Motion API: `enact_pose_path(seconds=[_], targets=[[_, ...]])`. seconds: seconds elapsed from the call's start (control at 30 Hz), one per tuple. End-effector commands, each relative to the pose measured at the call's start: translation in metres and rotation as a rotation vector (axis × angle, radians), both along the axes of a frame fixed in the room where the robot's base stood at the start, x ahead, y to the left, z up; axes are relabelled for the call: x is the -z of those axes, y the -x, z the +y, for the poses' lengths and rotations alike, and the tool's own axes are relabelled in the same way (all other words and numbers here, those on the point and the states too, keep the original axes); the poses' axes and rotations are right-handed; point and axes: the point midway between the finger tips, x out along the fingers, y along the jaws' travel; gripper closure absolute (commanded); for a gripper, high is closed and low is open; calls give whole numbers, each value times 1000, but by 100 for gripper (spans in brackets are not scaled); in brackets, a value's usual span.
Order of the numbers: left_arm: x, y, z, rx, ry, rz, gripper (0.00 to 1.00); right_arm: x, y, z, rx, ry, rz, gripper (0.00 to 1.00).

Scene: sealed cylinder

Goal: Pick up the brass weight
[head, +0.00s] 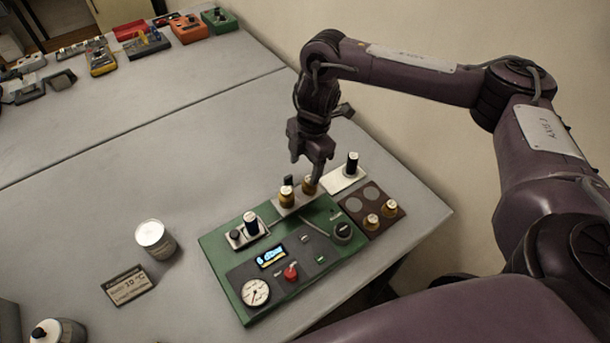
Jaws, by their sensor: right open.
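Several small brass weights with pale tops are in the head view. One brass weight (287,196) and another (309,186) stand side by side at the back edge of the green panel, on a light plate. Two more, a front one (372,220) and a rear one (389,210), sit on a brown holder. My right gripper (316,177) points down, open, right by the second weight at the panel's back edge. The fingers partly overlap that weight in the picture; I cannot tell whether they touch it. My left gripper is not in view.
The green panel (222,253) carries a gauge, a lit display, a red knob and a dark knob. A white plate (338,181) with a black-bodied cylinder (352,164) stands behind. A white-topped jar (152,238) and label card (128,286) lie left. The mid-table is clear.

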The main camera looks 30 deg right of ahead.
Motion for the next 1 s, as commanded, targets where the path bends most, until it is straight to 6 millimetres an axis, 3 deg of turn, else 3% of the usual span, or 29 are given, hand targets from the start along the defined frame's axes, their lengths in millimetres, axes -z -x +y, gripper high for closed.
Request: enact_pose_path(seconds=[0.13,0.47,0.8,1.0], targets=[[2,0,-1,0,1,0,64,-1,2,-16,32,19,30,39],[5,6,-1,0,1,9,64,24,2,-14,31,17,29,39],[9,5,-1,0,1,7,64,66,1,-13,30,15,29,39],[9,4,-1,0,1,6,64,71,0,-13,30,17,26,39]])
